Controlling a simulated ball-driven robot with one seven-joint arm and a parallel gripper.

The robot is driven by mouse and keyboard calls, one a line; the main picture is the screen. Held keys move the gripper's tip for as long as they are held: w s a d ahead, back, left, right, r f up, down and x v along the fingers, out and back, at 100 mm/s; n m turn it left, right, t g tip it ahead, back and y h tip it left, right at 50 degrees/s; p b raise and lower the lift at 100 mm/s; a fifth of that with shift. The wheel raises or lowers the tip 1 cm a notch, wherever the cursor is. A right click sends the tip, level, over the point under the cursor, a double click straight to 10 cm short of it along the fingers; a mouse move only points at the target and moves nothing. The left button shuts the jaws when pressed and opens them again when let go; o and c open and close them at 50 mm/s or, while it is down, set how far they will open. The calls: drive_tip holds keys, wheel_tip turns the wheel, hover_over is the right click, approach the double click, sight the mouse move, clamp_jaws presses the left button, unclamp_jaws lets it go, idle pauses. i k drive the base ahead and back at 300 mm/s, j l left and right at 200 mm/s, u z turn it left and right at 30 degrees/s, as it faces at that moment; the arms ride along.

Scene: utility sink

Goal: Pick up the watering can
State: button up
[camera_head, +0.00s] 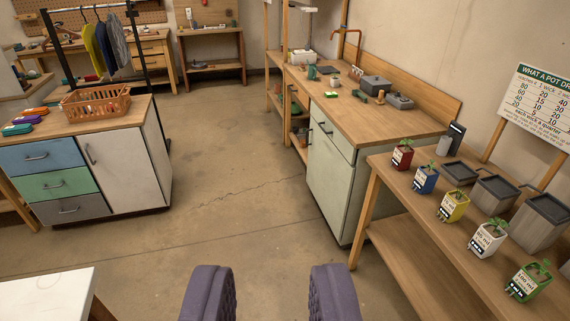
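My gripper (271,272) shows at the bottom centre, its two dark purple ribbed fingers wide apart with only bare floor between them. It is open and empty. No watering can can be made out with certainty. A small teal vessel (312,72) stands at the far part of the wooden counter (385,124), near the copper tap (345,42). It is too small to tell whether it is the watering can or a mug. My gripper is far from it, across the floor.
A bench on the right holds several small potted plants (453,206) and grey containers (540,222). A drawer cabinet with an orange basket (95,103) stands left, beside a clothes rack. A white tabletop (45,298) is close at lower left. The concrete floor (225,170) between is clear.

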sight(312, 69)
drive_tip(key=i, duration=5.45)
drive_tip(key=i+u, duration=0.15)
drive_tip(key=i, duration=0.25)
drive_tip(key=i+l+u, duration=0.15)
drive_tip(key=i, duration=0.3)
